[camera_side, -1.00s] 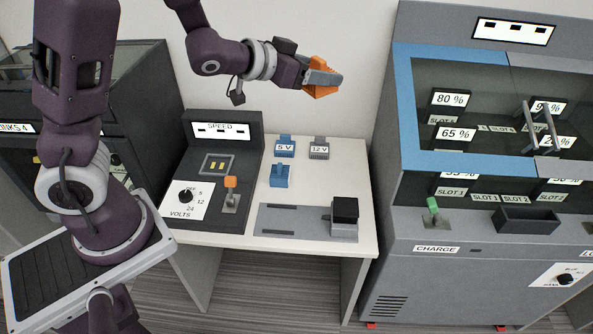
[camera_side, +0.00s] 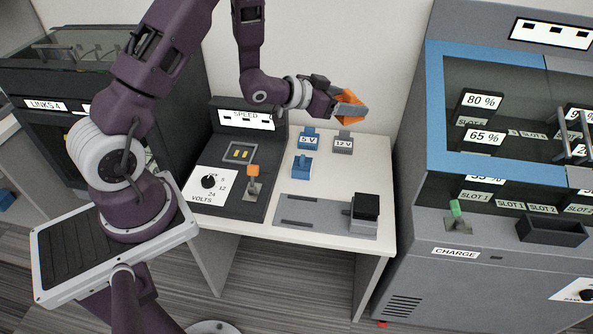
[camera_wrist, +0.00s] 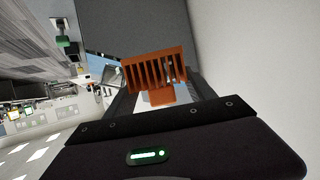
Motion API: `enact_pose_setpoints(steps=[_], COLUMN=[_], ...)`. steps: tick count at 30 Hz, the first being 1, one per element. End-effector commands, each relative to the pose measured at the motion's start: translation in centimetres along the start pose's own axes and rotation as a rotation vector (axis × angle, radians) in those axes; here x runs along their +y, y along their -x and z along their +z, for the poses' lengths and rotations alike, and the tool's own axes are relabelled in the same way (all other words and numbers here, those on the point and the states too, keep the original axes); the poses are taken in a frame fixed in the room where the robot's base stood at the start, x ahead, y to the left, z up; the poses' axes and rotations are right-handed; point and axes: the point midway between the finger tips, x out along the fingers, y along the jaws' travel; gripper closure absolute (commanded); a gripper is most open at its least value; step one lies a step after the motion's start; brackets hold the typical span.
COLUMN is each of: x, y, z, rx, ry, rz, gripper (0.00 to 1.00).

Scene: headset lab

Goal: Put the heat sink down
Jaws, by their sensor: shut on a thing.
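The heat sink is an orange finned block (camera_side: 348,97). It also shows in the wrist view, fins facing the camera (camera_wrist: 155,70). My gripper (camera_side: 354,108) is shut on it and holds it in the air above the back right of the white table (camera_side: 372,180). In the side view the grey fingers hide part of the block.
On the table are blue 5 V (camera_side: 308,140) and grey 12 V (camera_side: 343,143) blocks, another blue block (camera_side: 301,168), and a grey plate (camera_side: 310,212) with a black-topped block (camera_side: 366,207). A SPEED panel (camera_side: 247,119) stands left; a large charging cabinet (camera_side: 455,254) stands right.

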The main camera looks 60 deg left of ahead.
Motion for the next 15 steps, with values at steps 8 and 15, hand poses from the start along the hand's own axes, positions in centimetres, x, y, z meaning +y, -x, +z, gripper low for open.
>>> enact_pose_setpoints(steps=[8,15], x=[-2.5,-2.9], y=[-8.2,-9.8], z=[12.9,18.3], rx=[-0.002,0.000], ry=[0.051,0.064], rz=[-0.120,-0.156], gripper=[0.89,0.89])
